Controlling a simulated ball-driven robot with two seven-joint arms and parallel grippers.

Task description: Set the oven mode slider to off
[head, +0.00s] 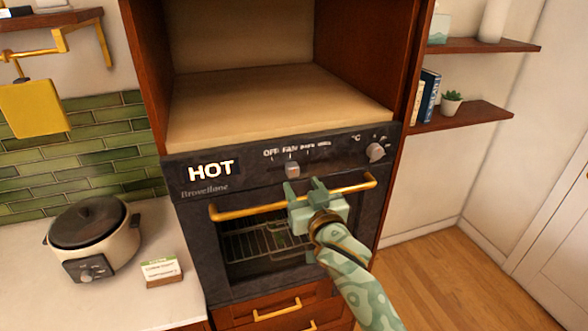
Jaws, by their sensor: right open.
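The oven (245,215) is built into a wooden cabinet. Its dark control panel carries a lit "HOT" sign, and the mode slider (292,169) is a small light knob below the printed labels. The slider sits under about the "FAN" label, right of "OFF". My right gripper (304,187) is open, just below the slider and in front of the gold door handle. Its fingers point up toward the panel, and whether they touch anything I cannot tell. My left gripper is not in view.
A gold oven handle (240,211) runs across the door. A round temperature knob (376,151) is at the panel's right. A lidded cooker (95,238) and a small card (161,270) stand on the left counter. Shelves (465,115) are at the right, above open floor.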

